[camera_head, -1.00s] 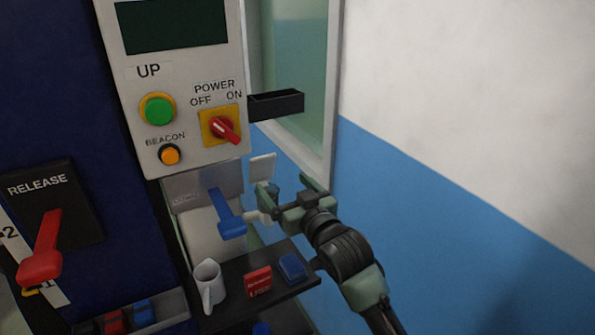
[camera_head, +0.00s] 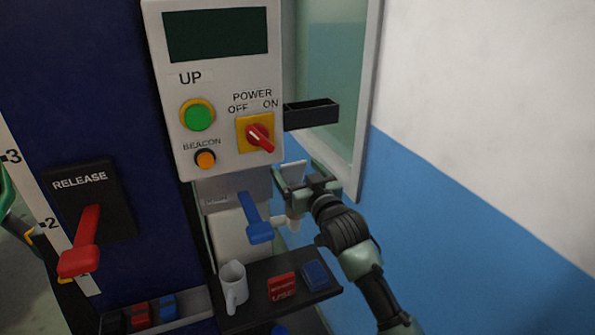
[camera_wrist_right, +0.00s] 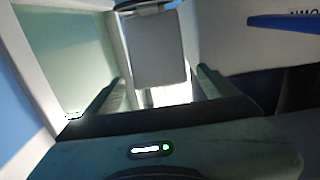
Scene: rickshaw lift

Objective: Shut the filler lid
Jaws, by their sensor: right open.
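The filler lid, a small pale flap (camera_head: 291,171), stands raised to the right of the white tank under the control panel. In the right wrist view it is a grey plate (camera_wrist_right: 158,48) standing upright just beyond the fingertips. My right gripper (camera_head: 284,187) is open, close in front of the lid and slightly below its top in the head view. In the right wrist view its two fingers (camera_wrist_right: 162,77) point toward the lid with a gap between them. I cannot tell whether they touch it. A pale filler neck (camera_head: 287,222) shows partly below the gripper. My left gripper is out of view.
The blue lever (camera_head: 256,219) hangs close left of my right gripper. The control panel (camera_head: 225,90) and a black holder (camera_head: 312,113) are above.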

